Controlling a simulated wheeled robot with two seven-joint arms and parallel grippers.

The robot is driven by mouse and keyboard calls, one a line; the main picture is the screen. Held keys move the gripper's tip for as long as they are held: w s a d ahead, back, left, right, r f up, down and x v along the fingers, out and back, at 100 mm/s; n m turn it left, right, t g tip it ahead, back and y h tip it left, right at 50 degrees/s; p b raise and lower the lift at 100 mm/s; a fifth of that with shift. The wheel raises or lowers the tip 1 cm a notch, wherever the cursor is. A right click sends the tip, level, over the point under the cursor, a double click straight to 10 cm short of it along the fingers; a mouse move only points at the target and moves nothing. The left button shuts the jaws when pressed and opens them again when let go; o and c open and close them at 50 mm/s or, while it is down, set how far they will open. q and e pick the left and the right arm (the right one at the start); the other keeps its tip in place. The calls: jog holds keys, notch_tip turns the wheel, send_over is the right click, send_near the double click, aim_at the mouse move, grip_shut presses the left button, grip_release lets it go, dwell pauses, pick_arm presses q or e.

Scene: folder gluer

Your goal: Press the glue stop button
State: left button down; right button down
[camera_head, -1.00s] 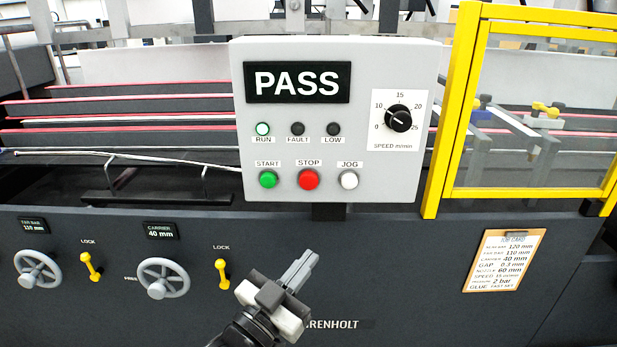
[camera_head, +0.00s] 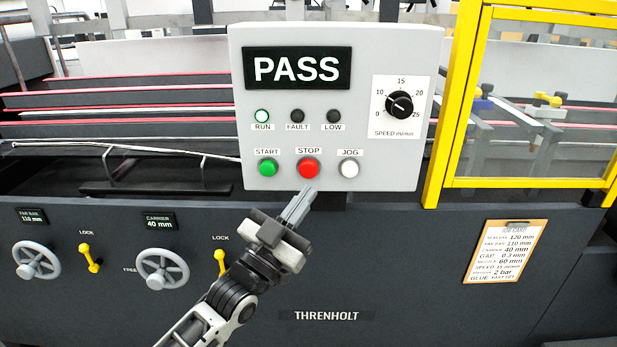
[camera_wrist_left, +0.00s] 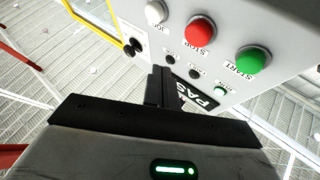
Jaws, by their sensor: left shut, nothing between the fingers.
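The red button labelled STOP (camera_head: 308,169) sits on the lower part of a grey control panel (camera_head: 385,185), between the green START button (camera_head: 268,168) and the white JOG button (camera_head: 349,169). No button in view is labelled glue stop. My left gripper (camera_head: 309,194) is shut and empty, its fingertips just below the STOP button in the head view. I see no sign of contact. The left wrist view shows the red button (camera_wrist_left: 200,31) above the shut fingers (camera_wrist_left: 160,72), apart from them. My right gripper is not in view.
The panel has a PASS display (camera_head: 297,68), a lit RUN lamp (camera_head: 262,116) and a speed knob (camera_head: 399,104). A yellow-framed guard (camera_head: 452,110) stands to the right. Handwheels (camera_head: 162,269), yellow lock levers (camera_head: 90,258) and a job card (camera_head: 505,252) are on the machine front.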

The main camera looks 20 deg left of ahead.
aim_at(314, 167)
pick_arm(q)
jog(key=shift+w+a+b, duration=0.2)
jog(key=shift+w+b, duration=0.15)
jog(key=shift+w, duration=0.45)
jog(key=shift+w+a+b, duration=0.25)
jog(key=shift+w+b, duration=0.05)
jog(key=shift+w, duration=0.45)
jog(key=shift+w+a+b, duration=0.2)
jog(key=shift+w+b, duration=0.15)
jog(key=shift+w, duration=0.45)
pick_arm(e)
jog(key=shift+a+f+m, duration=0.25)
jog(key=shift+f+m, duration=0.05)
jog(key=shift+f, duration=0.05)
pick_arm(q)
jog(key=shift+w, duration=0.1)
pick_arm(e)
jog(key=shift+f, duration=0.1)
pick_arm(q)
jog(key=shift+w+a, duration=0.15)
jog(key=shift+w, duration=0.15)
